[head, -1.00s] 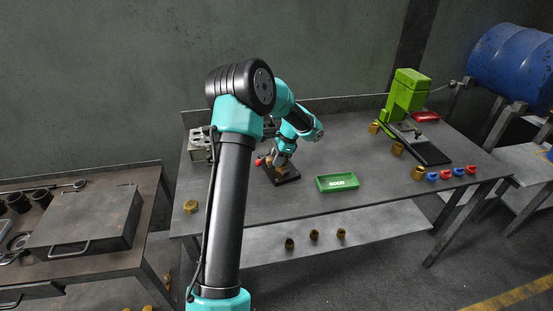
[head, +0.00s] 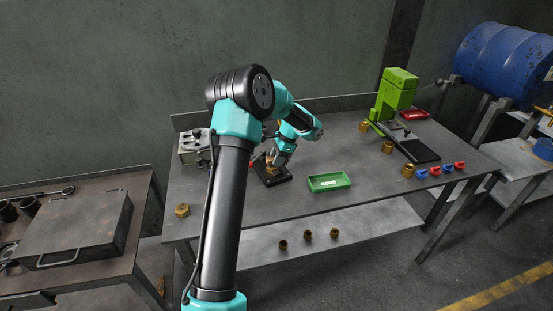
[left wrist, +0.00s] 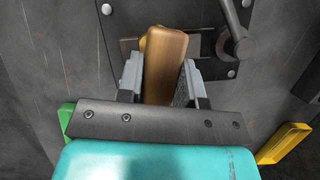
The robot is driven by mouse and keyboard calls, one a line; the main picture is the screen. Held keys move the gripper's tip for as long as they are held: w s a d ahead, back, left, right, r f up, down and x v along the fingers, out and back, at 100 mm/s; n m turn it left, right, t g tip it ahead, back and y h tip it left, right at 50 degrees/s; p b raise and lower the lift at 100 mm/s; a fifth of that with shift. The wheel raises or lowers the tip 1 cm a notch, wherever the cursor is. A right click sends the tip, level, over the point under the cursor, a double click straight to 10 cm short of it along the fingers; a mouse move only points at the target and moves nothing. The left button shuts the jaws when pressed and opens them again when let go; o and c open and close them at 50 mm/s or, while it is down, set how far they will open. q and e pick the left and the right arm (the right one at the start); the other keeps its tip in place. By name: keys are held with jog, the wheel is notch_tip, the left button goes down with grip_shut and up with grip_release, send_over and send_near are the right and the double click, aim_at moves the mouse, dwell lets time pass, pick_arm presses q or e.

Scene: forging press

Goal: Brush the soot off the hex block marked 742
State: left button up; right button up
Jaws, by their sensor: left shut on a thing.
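My left gripper (head: 275,160) is low over a small dark fixture (head: 272,181) near the left part of the table. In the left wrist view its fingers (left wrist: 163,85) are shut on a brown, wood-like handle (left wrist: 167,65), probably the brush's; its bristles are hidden. A brass-coloured block (head: 270,170) shows at the fixture, just under the gripper. A small yellowish bit shows behind the handle in the left wrist view. I cannot read 742 or make out soot on any block. My right gripper is not in view.
A green tray (head: 329,182) lies right of the fixture. A brass hex piece (head: 182,210) is at the table's left front. A green press (head: 395,95), a red tray (head: 415,115) and several brass, blue and red pieces are at the right. A grey holed block (head: 194,146) stands back left.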

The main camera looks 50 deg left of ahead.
pick_arm(q)
jog(key=shift+s+a, duration=0.45)
jog(key=shift+s, duration=0.3)
jog(key=shift+r, duration=0.15)
jog(key=shift+r, duration=2.95)
jog(key=shift+d, duration=0.15)
